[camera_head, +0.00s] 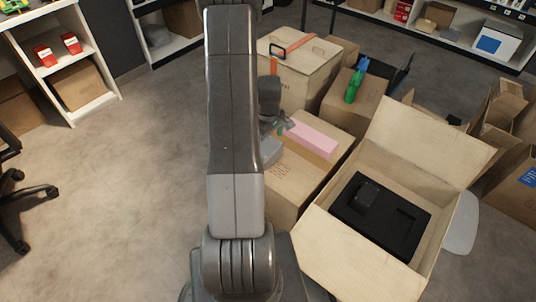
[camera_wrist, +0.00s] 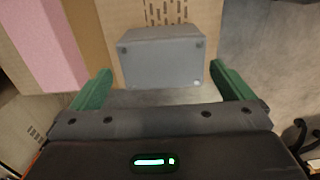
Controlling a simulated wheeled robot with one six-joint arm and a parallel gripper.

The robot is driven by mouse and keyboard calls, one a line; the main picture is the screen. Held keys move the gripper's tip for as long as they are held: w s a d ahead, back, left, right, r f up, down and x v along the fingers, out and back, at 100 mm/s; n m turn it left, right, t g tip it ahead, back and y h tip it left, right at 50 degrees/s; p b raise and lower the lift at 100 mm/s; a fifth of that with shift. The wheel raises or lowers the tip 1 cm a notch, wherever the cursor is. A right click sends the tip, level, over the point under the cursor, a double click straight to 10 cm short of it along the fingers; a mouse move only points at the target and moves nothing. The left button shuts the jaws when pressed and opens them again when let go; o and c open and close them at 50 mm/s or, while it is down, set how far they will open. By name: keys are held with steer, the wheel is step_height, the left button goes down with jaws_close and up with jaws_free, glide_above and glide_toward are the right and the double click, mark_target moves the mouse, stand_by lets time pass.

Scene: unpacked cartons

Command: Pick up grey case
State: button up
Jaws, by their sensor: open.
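The grey case (camera_wrist: 162,60) is a small box with dark corner dots. It lies on top of a cardboard carton (camera_wrist: 185,14) in the wrist view. In the head view the grey case (camera_head: 271,151) is partly hidden behind my arm, at the carton's left edge. My gripper (camera_wrist: 160,88) is open, with a green finger on each side of the case's near end. The fingers appear apart from the case; I cannot tell how high they are above it. In the head view my gripper (camera_head: 281,127) is small and partly hidden by my arm.
A pink box (camera_wrist: 47,40) lies beside the case on the same carton. An open carton with a black insert (camera_head: 385,215) stands to the right. Behind are a carton with a green bottle (camera_head: 352,88) and a larger carton (camera_head: 300,75).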

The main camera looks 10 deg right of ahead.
mark_target(268, 146)
step_height(268, 146, down, 6)
steer(key=shift+a+b, duration=0.15)
steer(key=shift+b, duration=0.8)
steer(key=shift+r, duration=0.1)
steer(key=c, duration=0.8)
steer(key=shift+o, duration=0.2)
step_height(268, 146, up, 10)
steer(key=p, duration=0.3)
